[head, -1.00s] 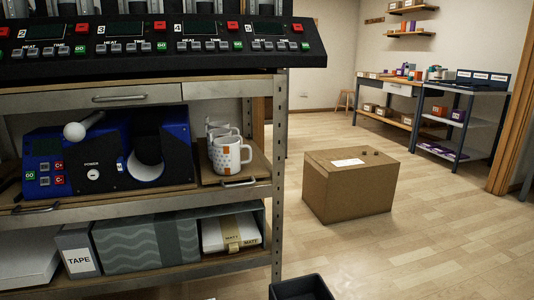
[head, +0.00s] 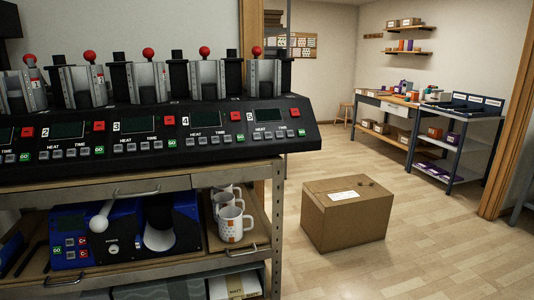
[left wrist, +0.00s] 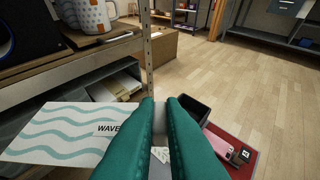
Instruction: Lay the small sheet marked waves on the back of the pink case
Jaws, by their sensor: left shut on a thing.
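My left gripper (left wrist: 167,103) shows only in the left wrist view, with its two teal fingers close together. It is shut on a white sheet with teal waves (left wrist: 52,132), which sticks out to the left of the fingers. The sheet's label starts "WAVE"; the rest is hidden behind a finger. The pink case (left wrist: 220,141) lies on a red surface (left wrist: 213,166) at the lower right, beyond and to the right of the fingers, apart from the sheet. Fingers hide part of that area. My right gripper is in neither view.
A small dark object (left wrist: 242,154) lies by the case. The metal rack with mugs (head: 234,222) and presses (head: 130,140) stands left. A cardboard box (head: 345,216) stands on open floor.

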